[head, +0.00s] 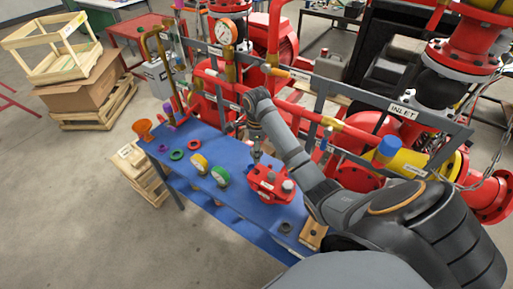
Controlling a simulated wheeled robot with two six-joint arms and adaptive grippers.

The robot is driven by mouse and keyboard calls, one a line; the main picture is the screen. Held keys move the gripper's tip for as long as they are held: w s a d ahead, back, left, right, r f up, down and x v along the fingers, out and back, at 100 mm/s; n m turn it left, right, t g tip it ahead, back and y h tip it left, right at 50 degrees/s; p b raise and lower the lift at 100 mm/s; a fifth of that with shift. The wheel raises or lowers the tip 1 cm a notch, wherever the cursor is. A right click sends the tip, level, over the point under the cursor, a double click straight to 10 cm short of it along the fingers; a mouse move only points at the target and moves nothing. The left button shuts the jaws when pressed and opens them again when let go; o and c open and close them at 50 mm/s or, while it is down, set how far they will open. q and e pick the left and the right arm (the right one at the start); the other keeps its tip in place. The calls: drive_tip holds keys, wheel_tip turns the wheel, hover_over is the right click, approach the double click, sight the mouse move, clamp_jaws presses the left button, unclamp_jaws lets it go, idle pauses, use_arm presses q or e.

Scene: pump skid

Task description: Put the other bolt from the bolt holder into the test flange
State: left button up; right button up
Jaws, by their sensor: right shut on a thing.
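The red test flange (270,184) sits near the right end of the blue table, with pale round pieces on its top. My right arm reaches in from the right, and its gripper (256,151) points down just above the flange's far left part. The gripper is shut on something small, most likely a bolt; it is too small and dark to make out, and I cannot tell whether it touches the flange. A tan block (312,235) at the table's right end may be the bolt holder; my arm partly hides it. My left gripper is not in view.
The blue table (200,150) also holds a green ring (177,155), a yellow gauge (199,163), a green-rimmed gauge (221,176), an orange cone (143,129) and a dark ring (286,227). Red pipes and a grey rail (335,90) stand close behind.

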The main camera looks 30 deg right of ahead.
sight(256, 167)
drive_tip(key=shift+w+a+f, duration=0.1)
drive_tip(key=shift+w+f, duration=0.05)
drive_tip(key=shift+f, duration=0.45)
drive_tip(key=shift+w+f, duration=0.15)
drive_tip(key=shift+f, duration=0.4)
drive_tip(key=f, duration=0.2)
drive_tip(key=shift+d+f, duration=0.3)
drive_tip(key=shift+f, duration=0.15)
drive_tip(key=shift+a+f, duration=0.1)
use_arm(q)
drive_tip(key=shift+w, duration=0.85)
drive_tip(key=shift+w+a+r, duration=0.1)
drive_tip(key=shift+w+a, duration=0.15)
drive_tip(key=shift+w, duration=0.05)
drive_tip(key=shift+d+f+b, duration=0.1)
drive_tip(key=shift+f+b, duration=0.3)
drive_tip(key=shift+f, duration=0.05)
use_arm(e)
drive_tip(key=shift+f, duration=2.9)
